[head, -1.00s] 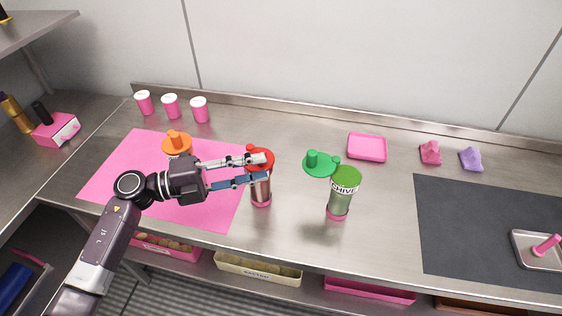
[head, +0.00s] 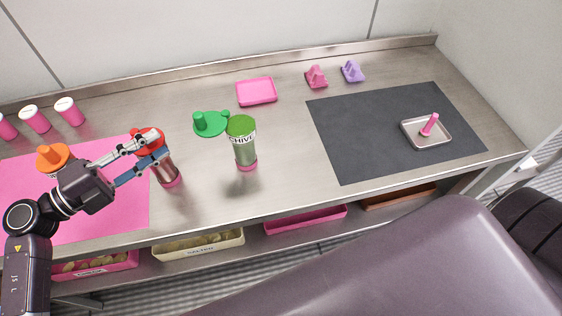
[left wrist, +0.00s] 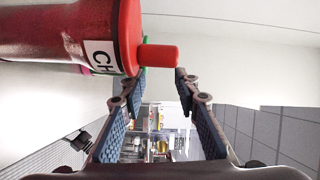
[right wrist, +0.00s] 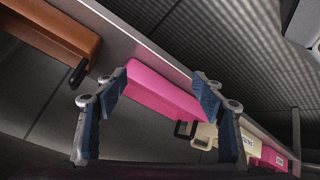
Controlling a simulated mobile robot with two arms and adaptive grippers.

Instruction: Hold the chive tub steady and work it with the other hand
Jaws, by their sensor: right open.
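The chive tub (head: 245,152) stands upright on the steel counter, with a green lid, a "CHIVE" label and a pink base. A green disc with an upright peg (head: 210,123) sits just left of its lid; I cannot tell whether they are joined. My left gripper (head: 158,145) is at the red-topped tub (head: 168,172), left of the chive tub. In the left wrist view my left gripper (left wrist: 162,88) is open, with the red tub's peg (left wrist: 158,57) near its fingertips. My right gripper (right wrist: 160,80) is open and empty, below the counter's level, facing the shelf bins.
An orange-topped tub (head: 52,158) stands on the pink mat (head: 120,205). A pink tray (head: 256,91), a dark mat (head: 350,150) and a metal tray (head: 415,141) lie to the right. Below are a cream bin (head: 200,246) and a pink bin (head: 300,222).

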